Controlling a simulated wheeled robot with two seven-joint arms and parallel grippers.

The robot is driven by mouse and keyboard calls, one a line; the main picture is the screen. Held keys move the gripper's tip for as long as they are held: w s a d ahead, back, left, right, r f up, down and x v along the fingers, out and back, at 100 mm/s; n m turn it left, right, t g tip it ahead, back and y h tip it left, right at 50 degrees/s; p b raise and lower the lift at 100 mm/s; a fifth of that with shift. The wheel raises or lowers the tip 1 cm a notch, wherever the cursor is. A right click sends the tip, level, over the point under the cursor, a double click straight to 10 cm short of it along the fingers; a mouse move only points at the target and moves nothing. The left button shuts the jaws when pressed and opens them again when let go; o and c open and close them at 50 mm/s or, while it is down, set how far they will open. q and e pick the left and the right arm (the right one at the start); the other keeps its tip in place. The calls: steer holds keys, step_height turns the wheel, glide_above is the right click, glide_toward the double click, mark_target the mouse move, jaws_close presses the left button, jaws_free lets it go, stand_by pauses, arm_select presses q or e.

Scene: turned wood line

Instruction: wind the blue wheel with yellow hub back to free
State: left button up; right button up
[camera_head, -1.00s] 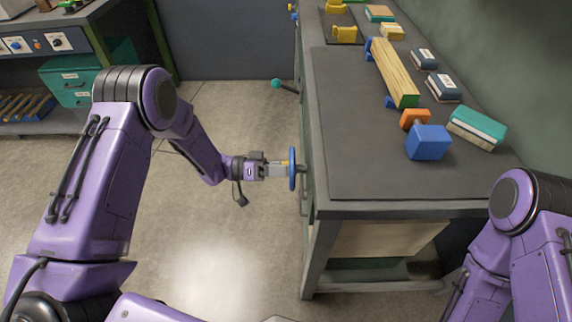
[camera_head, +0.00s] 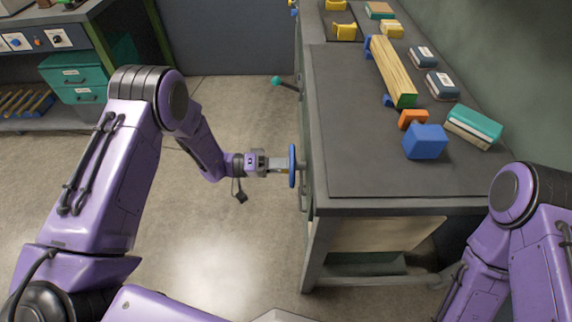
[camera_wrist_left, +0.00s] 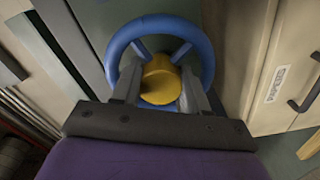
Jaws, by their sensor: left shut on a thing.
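The blue wheel (camera_head: 292,165) is mounted on the near left side of the workbench and shows almost edge-on in the head view. In the left wrist view the blue wheel (camera_wrist_left: 203,45) faces me, with its yellow hub (camera_wrist_left: 160,80) at the centre. My left gripper (camera_head: 283,166) reaches the wheel from the left. In the left wrist view the fingers of my left gripper (camera_wrist_left: 160,92) lie on either side of the yellow hub and are shut on it. My right gripper is outside the views; only part of my right arm shows at the lower right.
The workbench (camera_head: 345,125) carries a blue block (camera_head: 425,141), an orange piece (camera_head: 413,119), a teal-topped block (camera_head: 474,125) and a long wooden piece (camera_head: 393,70). A teal-knobbed lever (camera_head: 277,81) sticks out beyond the wheel. The floor left of the bench is clear.

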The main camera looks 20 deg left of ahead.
arm_select(q)
steer(key=o, duration=0.8)
steer(key=b+v, duration=0.1)
steer(key=v, duration=0.9)
steer(key=shift+a+b, duration=0.3)
